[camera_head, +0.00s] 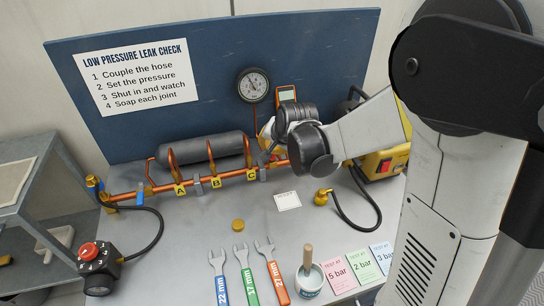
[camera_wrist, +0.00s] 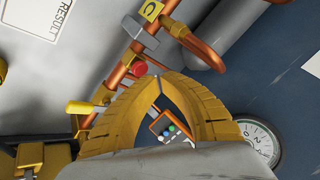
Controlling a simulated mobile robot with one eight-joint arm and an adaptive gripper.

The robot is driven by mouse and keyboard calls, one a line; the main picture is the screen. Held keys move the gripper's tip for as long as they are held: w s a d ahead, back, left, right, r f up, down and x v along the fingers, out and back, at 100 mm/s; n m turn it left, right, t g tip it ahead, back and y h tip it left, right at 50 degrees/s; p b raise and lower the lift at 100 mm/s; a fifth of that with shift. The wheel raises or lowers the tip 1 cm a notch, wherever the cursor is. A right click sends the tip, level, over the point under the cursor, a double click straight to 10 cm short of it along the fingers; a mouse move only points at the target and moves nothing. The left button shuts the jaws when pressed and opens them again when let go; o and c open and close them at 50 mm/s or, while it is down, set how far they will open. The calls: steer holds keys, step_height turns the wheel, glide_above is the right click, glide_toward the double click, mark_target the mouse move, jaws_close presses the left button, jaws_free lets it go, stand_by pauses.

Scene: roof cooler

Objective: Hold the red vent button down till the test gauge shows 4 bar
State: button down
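The red vent button (camera_wrist: 138,67) is a small red cap by the copper pipe in the wrist view. My gripper (camera_wrist: 160,80) has its two yellow fingers meeting at the tips, with nothing seen between the tips. The tips lie just right of the button in that view; I cannot tell whether they touch it. In the head view my wrist hides the button and most of my gripper (camera_head: 266,136). The round test gauge (camera_head: 253,84) is on the blue board; it also shows in the wrist view (camera_wrist: 258,142). Its reading is too small to tell.
A copper pipe (camera_head: 133,195) with tagged joints runs along the bench below a grey cylinder (camera_head: 203,147). A yellow machine (camera_head: 372,166) stands right, and a handheld meter (camera_head: 287,94) is beside the gauge. Spanners (camera_head: 245,274), a brush pot (camera_head: 309,280) and test cards (camera_head: 362,258) lie in front.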

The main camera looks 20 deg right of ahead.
steer(key=shift+f, duration=0.1)
steer(key=shift+f+b, duration=0.35)
steer(key=shift+b, duration=0.05)
steer(key=shift+f+b, duration=0.45)
steer(key=shift+f, duration=0.1)
stand_by(0.8)
stand_by(0.5)
steer(key=shift+r+p, duration=0.75)
steer(key=shift+r, duration=0.25)
step_height(320, 180, up, 5)
steer(key=p, duration=0.4)
stand_by(1.5)
